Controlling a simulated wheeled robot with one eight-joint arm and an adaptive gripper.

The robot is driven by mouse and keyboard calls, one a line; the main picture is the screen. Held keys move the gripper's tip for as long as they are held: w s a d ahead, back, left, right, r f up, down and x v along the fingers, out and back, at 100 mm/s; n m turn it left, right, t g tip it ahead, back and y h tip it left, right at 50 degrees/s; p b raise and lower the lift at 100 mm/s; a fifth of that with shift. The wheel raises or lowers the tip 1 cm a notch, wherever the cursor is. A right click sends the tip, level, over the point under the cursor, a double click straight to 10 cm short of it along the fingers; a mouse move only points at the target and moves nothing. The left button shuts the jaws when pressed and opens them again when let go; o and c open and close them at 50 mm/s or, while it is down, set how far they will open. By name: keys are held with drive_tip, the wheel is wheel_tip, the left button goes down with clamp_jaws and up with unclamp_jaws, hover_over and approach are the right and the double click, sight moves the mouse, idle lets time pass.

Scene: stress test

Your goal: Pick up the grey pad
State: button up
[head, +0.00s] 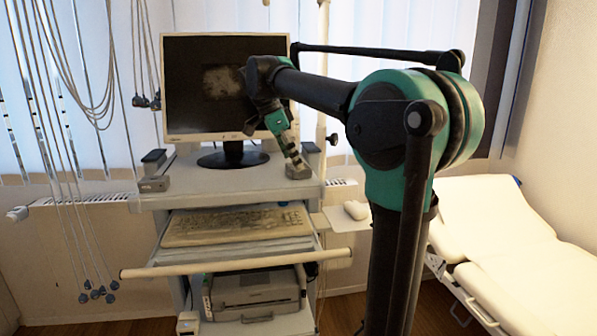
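My gripper (297,164) points down over the right side of the cart's top shelf, in front of the monitor's right edge. A small grey block (299,172) is right at its fingertips. Whether the fingers touch or hold it is too small to tell. A similar small grey block (154,184) lies at the left front corner of the same shelf, apart from my gripper. I cannot tell for sure which one is the grey pad.
A monitor (225,88) stands on the top shelf (220,182). A keyboard (237,226) lies on the shelf below, with a printer (255,290) lower down. A mouse (356,210) sits on a side tray (343,222). Cables (75,130) hang at left; a couch (495,225) stands at right.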

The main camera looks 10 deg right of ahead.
drive_tip(key=shift+d+f, duration=0.3)
drive_tip(key=shift+f, duration=0.35)
drive_tip(key=shift+c, duration=0.6)
drive_tip(key=c, duration=0.9)
drive_tip(key=shift+w+r, duration=0.1)
drive_tip(key=shift+r, duration=0.05)
wheel_tip(320, 180, up, 20)
drive_tip(key=shift+f, duration=0.15)
